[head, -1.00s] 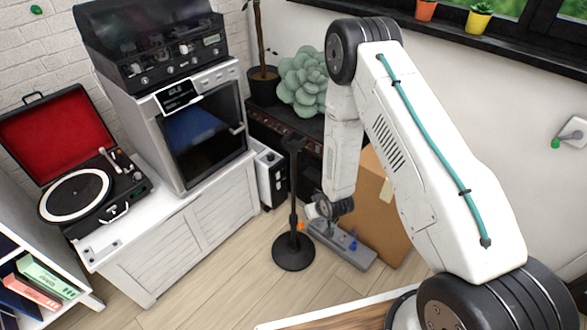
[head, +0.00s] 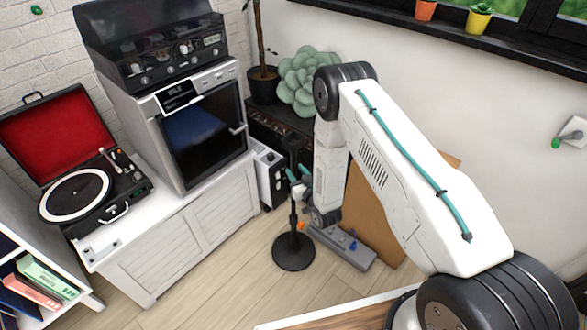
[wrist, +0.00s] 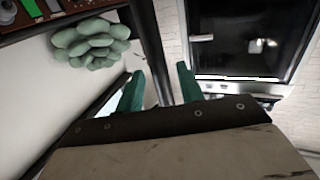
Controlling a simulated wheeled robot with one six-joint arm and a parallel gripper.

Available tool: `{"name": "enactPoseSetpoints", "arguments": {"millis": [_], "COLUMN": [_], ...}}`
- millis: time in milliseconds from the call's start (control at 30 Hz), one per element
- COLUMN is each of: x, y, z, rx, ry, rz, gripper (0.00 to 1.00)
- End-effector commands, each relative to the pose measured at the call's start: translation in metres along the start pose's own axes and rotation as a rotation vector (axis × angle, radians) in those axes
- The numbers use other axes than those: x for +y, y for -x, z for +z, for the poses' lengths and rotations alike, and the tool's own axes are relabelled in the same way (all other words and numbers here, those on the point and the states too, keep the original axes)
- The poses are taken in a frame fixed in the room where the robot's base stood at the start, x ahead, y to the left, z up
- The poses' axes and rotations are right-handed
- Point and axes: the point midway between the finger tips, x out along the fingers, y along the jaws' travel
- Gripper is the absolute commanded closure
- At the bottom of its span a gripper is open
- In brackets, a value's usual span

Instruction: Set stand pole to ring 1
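The black stand has a round base (head: 293,252) on the floor and an upright pole (head: 292,215) with an orange part low on it. My gripper (head: 297,182) is at the pole's upper part, its teal fingers partly hidden by my wrist. In the wrist view my gripper (wrist: 160,85) is open, and the dark pole (wrist: 148,45) runs between the two fingers with gaps at both sides. I cannot tell how deep the pole sits between them. No ring marks can be made out on the pole.
A grey power strip (head: 343,247) lies on the floor right of the stand, before a cardboard box (head: 375,215). A white cabinet (head: 190,235) carrying an oven and a turntable stands left. A plant (head: 297,78) is behind. Floor in front of the stand is clear.

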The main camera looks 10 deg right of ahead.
Motion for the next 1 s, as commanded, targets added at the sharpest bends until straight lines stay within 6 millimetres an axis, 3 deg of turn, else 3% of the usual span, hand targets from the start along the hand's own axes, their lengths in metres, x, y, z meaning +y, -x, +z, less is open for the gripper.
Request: {"name": "enactPoseSetpoints", "arguments": {"millis": [200,500,633,667,867,1000], "x": [0.0,0.0,0.0,0.0,0.0,0.0], "y": [-0.022,-0.025,-0.025,-0.025,-0.026,-0.027], "z": [0.0,0.001,0.001,0.001,-0.005,-0.031], "rx": [-0.001,-0.002,-0.002,-0.002,-0.001,0.002], "ry": [0.0,0.0,0.0,0.0,0.0,0.0], "rz": [0.0,0.0,0.0,0.0,0.0,0.0], "gripper": [0.63,0.63,0.96,1.0,1.0,1.0]}}
